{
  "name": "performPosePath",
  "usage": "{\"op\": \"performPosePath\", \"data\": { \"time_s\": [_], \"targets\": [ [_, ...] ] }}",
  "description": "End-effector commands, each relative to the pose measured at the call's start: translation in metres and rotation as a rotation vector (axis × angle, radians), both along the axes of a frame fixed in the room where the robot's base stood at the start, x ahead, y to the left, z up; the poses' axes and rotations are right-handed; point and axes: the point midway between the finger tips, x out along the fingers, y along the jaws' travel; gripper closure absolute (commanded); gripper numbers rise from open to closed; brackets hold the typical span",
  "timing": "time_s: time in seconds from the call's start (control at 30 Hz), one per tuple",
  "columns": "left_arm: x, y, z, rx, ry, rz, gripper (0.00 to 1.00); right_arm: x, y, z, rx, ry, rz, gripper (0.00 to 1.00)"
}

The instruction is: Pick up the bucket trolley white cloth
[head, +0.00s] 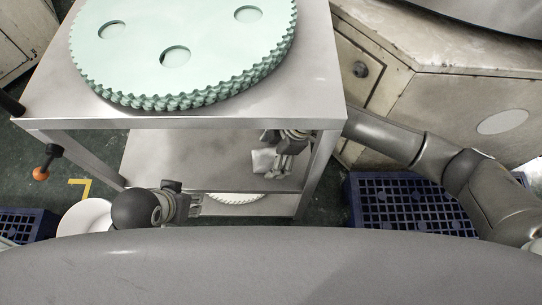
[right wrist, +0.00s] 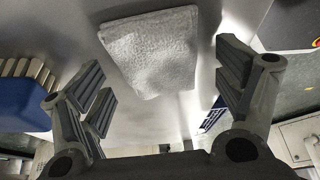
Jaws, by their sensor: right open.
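A small folded white cloth (head: 263,161) lies on the middle shelf (head: 160,160) of a metal trolley, under its top. In the right wrist view the terry-like cloth (right wrist: 150,48) lies flat on the grey shelf, ahead of the fingers and between their lines. My right gripper (head: 286,147) reaches in from the right, just beside the cloth in the head view, and partly covers its surroundings. It is open and empty; its fingers (right wrist: 164,85) are wide apart. My left gripper (head: 190,205) shows small at the trolley's front left; its jaws are unclear.
Toothed pale green discs (head: 130,50) are stacked on the trolley top (head: 320,60). A trolley leg (head: 322,170) stands close to my right arm. Blue crates (head: 410,190) lie on the floor at right and left.

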Motion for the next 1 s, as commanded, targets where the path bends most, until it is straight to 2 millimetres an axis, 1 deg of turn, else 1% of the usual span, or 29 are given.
{"op": "performPosePath", "data": {
  "time_s": [0.4,0.77,0.87,1.0],
  "targets": [
    [-0.0066,0.0019,-0.0009,0.005,0.028,0.002,0.6,0.0001,0.0,-0.0012,0.0,0.0,0.0,0.12],
    [-0.0072,0.0023,-0.0009,0.007,0.031,0.004,0.6,0.0001,0.0,-0.0015,0.0,0.0,0.0,0.12],
    [-0.0071,0.0024,-0.0009,0.007,0.031,0.004,0.6,0.0,0.0001,-0.0015,0.0,0.0,0.0,0.23],
    [-0.0071,0.0024,-0.0009,0.007,0.031,0.004,0.6,0.0,0.0001,-0.0015,0.0,0.0,0.0,0.41]
  ]
}}
